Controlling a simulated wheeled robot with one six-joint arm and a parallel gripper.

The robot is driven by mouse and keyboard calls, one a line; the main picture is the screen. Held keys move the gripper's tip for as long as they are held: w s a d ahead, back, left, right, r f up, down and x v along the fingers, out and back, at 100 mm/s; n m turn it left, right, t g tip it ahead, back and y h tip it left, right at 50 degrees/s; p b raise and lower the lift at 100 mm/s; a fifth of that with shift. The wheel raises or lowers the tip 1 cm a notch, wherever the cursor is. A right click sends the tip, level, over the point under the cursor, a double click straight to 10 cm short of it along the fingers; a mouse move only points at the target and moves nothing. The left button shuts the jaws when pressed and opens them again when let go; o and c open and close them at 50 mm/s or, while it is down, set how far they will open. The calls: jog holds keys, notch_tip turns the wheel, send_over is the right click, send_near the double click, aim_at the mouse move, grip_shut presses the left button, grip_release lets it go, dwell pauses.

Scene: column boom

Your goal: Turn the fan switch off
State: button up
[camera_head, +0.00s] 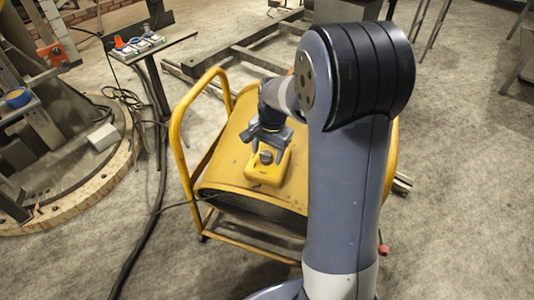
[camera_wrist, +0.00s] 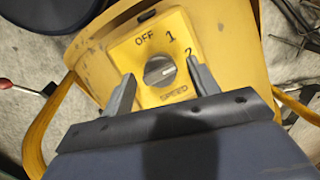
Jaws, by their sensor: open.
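The yellow fan switch box (camera_head: 265,175) sits on top of the yellow fan drum (camera_head: 228,165). In the wrist view the box (camera_wrist: 129,47) carries the labels OFF, 1, 2 and SPEED around a round grey knob (camera_wrist: 155,76). A pale line on the knob seems to point right, towards the 2 side, away from OFF. My gripper (camera_wrist: 160,72) is open, one finger on each side of the knob; I cannot tell whether they touch it. In the head view my gripper (camera_head: 265,145) is just above the box, and the knob (camera_head: 266,157) shows beneath it.
A yellow tube frame (camera_head: 177,125) surrounds the drum, its handle standing up at the left. A dark cable (camera_head: 156,215) runs along the floor to the left. A small table (camera_head: 165,42) with several coloured items stands back left. Open floor lies in front.

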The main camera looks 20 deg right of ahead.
jog(key=shift+f, duration=0.4)
jog(key=shift+c, duration=0.4)
jog(key=c, duration=0.9)
